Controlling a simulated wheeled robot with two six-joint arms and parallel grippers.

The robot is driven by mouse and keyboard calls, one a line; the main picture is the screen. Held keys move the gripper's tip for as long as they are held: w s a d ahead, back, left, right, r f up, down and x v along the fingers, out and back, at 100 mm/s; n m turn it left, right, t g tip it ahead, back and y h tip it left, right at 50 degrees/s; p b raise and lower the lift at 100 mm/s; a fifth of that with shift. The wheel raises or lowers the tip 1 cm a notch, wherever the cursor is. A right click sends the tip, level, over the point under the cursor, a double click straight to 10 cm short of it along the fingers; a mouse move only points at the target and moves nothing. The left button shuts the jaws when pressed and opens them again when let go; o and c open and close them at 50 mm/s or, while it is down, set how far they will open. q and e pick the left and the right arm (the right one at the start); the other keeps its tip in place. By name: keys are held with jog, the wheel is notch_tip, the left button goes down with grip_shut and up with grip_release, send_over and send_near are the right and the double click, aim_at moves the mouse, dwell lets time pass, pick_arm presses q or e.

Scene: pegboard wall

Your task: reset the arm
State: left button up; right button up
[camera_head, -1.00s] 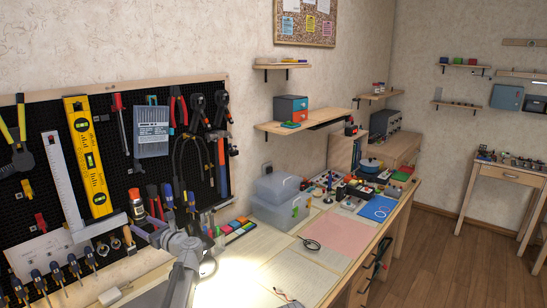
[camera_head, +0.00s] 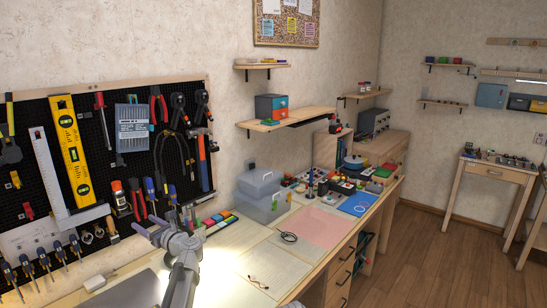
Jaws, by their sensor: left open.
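My left gripper (camera_head: 170,226) is grey and shows in the lower left of the head view, above the workbench (camera_head: 222,268). Its arm rises from the bottom edge. The jaws are open, and I see nothing held between them. The gripper is in front of the lower right part of the black pegboard (camera_head: 93,130), apart from the hanging tools as far as I can tell. My right gripper is not in view.
The pegboard holds a yellow level (camera_head: 72,150), a white square (camera_head: 50,175) and several hand tools. Clear boxes (camera_head: 262,196) and a pink sheet (camera_head: 318,227) are on the bench. A wooden shelf (camera_head: 290,122) juts from the wall. Open floor (camera_head: 425,255) lies right.

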pick_arm(q)
jog(key=w+d+r+m+t+h, duration=0.1)
jog(key=w+d+m+t+h, duration=0.3)
jog(key=d+m+t+h, duration=0.95)
jog(key=s+d+f+m+g+h, duration=0.2)
jog(key=d+f+m+g, duration=0.3)
jog(key=m, duration=0.4)
jog(key=s+d+f+m+g+h, duration=0.35)
jog(key=d+m, duration=0.35)
jog(key=m, duration=0.3)
jog(key=s+d+f+m+g, duration=0.3)
jog(key=s+f+m+g, duration=0.55)
jog(key=s+f, duration=0.2)
jog(key=s+a+f+m+g+y, duration=0.2)
jog(key=s+m+g, duration=0.1)
jog(key=s, duration=0.5)
jog(key=s+a+f+m+g+y, duration=0.2)
jog(key=s+f+m+g, duration=0.1)
jog(key=s, duration=0.5)
jog(key=s+d+r+m+y, duration=0.1)
jog(key=s+d+m, duration=0.2)
jog(key=d, duration=0.7)
jog(key=shift+s+m+g, duration=0.4)
jog(key=shift+s+g, duration=0.05)
jog(key=shift+s, duration=0.8)
